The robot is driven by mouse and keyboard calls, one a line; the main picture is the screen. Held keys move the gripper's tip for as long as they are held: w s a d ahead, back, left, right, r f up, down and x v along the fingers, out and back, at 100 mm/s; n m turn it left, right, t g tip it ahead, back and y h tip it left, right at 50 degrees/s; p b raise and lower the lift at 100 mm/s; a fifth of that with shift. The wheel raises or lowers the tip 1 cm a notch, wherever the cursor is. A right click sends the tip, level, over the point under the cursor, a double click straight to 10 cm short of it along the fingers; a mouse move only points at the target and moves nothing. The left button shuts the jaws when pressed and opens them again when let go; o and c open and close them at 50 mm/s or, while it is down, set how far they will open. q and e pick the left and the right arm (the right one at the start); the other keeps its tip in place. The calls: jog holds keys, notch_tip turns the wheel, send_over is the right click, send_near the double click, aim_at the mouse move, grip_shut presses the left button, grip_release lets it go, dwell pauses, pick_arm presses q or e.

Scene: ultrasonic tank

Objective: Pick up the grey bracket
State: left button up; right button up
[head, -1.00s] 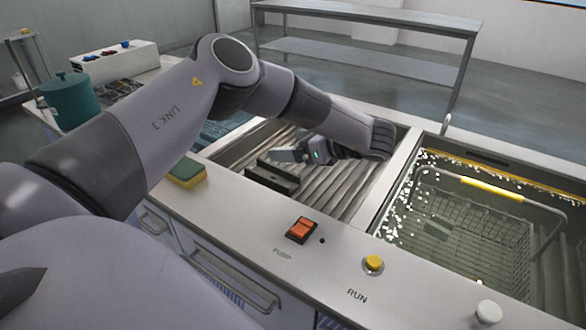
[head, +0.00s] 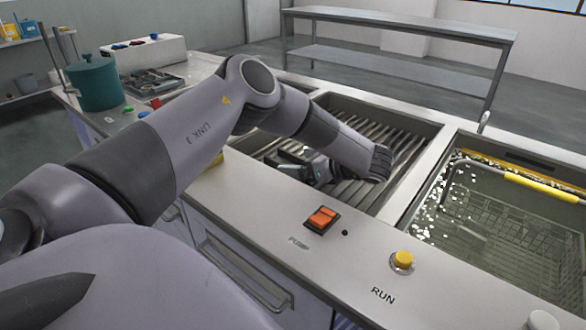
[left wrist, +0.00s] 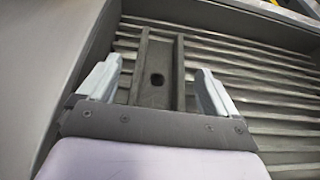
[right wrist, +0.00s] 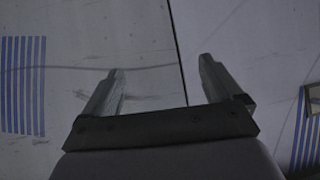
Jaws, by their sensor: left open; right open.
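In the left wrist view my left gripper (left wrist: 158,70) is open, with one finger on each side of the bracket. I cannot tell whether the fingers touch it. My right gripper (right wrist: 162,65) is open and empty above the pale floor, away from the bench.
To the right is a water tank with a wire basket (head: 510,235) and yellow handle (head: 545,188). The orange pump switch (head: 322,219) and yellow RUN button (head: 402,260) sit on the front ledge. A green pot (head: 95,82) stands far left.

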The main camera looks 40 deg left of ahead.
pick_arm(q)
jog(key=shift+a+f, duration=0.25)
jog(key=shift+a, duration=0.35)
jog(key=c, duration=1.4)
jog(key=shift+o, duration=0.2)
jog(key=shift+r, duration=0.1)
